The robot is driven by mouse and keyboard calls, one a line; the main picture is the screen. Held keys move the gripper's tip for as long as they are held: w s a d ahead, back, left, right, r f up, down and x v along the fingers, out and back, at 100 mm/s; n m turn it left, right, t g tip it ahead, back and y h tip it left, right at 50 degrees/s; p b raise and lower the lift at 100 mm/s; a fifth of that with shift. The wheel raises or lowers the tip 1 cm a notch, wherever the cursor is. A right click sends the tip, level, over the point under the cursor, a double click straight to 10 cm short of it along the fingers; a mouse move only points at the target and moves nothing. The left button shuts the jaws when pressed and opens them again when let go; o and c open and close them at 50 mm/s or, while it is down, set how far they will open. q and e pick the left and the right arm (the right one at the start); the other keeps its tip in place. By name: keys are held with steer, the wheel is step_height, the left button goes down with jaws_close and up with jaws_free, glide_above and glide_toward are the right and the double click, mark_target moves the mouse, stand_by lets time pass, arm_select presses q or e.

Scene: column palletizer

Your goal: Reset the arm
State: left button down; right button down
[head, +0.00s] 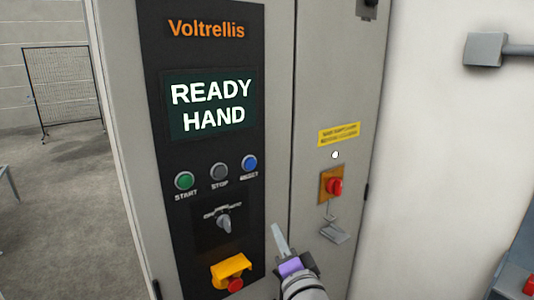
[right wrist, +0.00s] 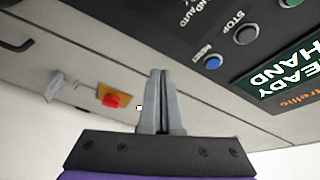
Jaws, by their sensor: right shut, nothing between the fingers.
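The control cabinet's black panel (head: 152,150) carries a screen (head: 209,105) reading "READY HAND". Below it are the green START button (head: 184,181), the grey STOP button (head: 220,172) and the blue RESET button (head: 250,163). The blue button also shows in the right wrist view (right wrist: 212,62). A selector switch (head: 224,222) sits below the buttons. My right gripper (head: 275,230) is shut and empty, below and right of the blue button, in front of the cabinet. In the right wrist view its fingers (right wrist: 157,74) are together, apart from the button. My left gripper is not in view.
A yellow-housed red emergency stop (head: 232,274) is low on the panel. A red rotary switch (head: 334,187) on an orange plate is on the right door, with a grey handle (head: 333,234) below it. A mesh fence (head: 70,85) stands at back left beyond open floor.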

steer(key=s+d+f+n+g+h, duration=0.1)
steer(key=s+d+f+n+g, duration=0.2)
steer(key=s+f, duration=0.4)
steer(key=s+d+f+n+g+h, duration=0.2)
steer(key=s+d+f+g, duration=0.3)
steer(key=f, duration=0.7)
steer(key=s+d+f+n+g+h, duration=0.1)
steer(key=s+d+f+n+g, duration=0.3)
steer(key=s+d+f, duration=0.3)
step_height(320, 180, down, 3)
steer(key=s+n, duration=0.1)
steer(key=s, duration=0.1)
steer(key=shift+s+d+h, duration=0.3)
steer(key=shift+h, duration=0.1)
